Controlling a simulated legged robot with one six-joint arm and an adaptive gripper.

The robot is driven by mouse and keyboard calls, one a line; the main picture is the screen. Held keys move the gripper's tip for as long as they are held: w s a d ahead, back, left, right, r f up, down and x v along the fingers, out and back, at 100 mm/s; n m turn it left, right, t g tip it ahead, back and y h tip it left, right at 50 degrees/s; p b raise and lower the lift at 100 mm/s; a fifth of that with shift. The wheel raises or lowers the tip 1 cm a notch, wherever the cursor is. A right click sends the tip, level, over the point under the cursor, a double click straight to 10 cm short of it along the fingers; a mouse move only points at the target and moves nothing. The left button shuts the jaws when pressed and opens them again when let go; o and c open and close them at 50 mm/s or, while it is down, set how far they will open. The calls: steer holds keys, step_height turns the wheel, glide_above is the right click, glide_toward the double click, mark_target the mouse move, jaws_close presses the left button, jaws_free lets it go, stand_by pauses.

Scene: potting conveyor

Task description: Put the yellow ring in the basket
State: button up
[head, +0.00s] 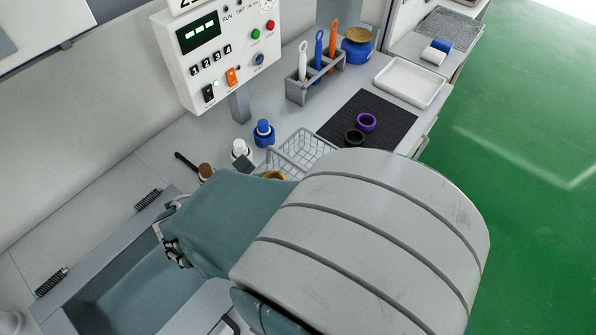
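The yellow ring (273,175) shows only as a small curved edge above my teal arm link, and my arm hides the rest. It lies near the front left of the wire basket (303,147), but I cannot tell whether it is inside or outside it. The basket is a grey wire mesh, and my arm covers part of its near side. My gripper is not clearly visible. A small dark angular piece (246,163) left of the ring may be part of it, but its opening and any hold are hidden.
A purple ring (366,122) and a black ring (354,138) lie on a dark mat (392,117). A blue bottle (264,134) and a white bottle (240,150) stand left of the basket. A tool rack (316,84), white tray (410,82) and control box (216,55) stand behind.

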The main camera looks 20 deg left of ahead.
steer(key=w+d, duration=0.1)
steer(key=w+d+f, duration=0.1)
steer(key=w+d, duration=0.1)
steer(key=w+d+f, duration=0.1)
steer(key=w, duration=0.1)
steer(key=shift+w+d+f, duration=0.1)
steer(key=shift+d+f, duration=0.15)
steer(key=w, duration=0.1)
steer(key=w+f, duration=0.2)
steer(key=shift+w+a+f, duration=0.25)
steer(key=shift+w+a, duration=0.05)
steer(key=shift+a, duration=0.05)
steer(key=x, duration=0.3)
steer(key=shift+d+f, duration=0.35)
steer(key=shift+d, duration=0.05)
steer(key=shift+w+d, duration=0.15)
steer(key=shift+d, duration=0.2)
steer(key=shift+a+f, duration=0.5)
steer(key=shift+a, duration=0.1)
steer(key=shift+d+f, duration=0.15)
steer(key=shift+d, duration=0.2)
steer(key=o, duration=1)
steer(key=shift+c, duration=0.2)
steer(key=shift+a, duration=0.1)
steer(key=shift+a, duration=0.1)
